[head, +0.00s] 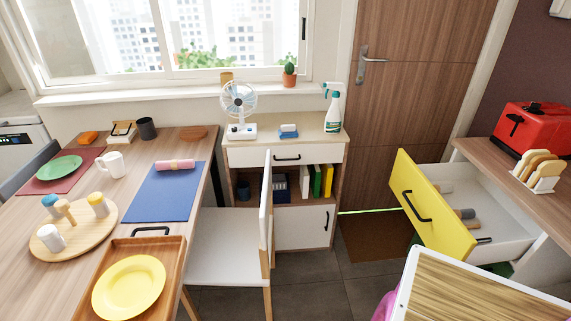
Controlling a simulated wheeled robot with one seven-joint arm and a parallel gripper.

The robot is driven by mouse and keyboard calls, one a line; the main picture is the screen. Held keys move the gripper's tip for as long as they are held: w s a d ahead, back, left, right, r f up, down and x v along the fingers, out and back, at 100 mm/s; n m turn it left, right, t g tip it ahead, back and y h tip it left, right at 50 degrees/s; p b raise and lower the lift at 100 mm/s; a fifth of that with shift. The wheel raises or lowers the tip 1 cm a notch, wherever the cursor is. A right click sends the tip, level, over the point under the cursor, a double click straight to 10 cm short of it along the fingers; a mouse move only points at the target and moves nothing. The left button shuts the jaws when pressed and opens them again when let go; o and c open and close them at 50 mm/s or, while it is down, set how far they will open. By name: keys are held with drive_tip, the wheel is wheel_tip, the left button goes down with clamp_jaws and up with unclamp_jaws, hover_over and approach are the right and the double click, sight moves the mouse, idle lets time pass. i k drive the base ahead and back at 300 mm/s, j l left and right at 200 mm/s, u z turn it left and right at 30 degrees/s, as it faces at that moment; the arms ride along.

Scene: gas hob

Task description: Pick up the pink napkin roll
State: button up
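The pink napkin roll (175,164) lies on its side near the far edge of the blue placemat (163,197), with a paler band around its middle. The placemat is on the wooden table (188,143) at the left. Nothing covers the roll. My gripper is not in view.
A wooden tray (118,262) with a yellow plate (129,288) is at the table's near edge. A white mug (110,164) stands left of the roll. A white chair (220,235) stands right of the table. An open yellow-fronted drawer (430,205) juts out at the right.

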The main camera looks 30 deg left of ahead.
sight(174, 165)
drive_tip(key=u, duration=2.2)
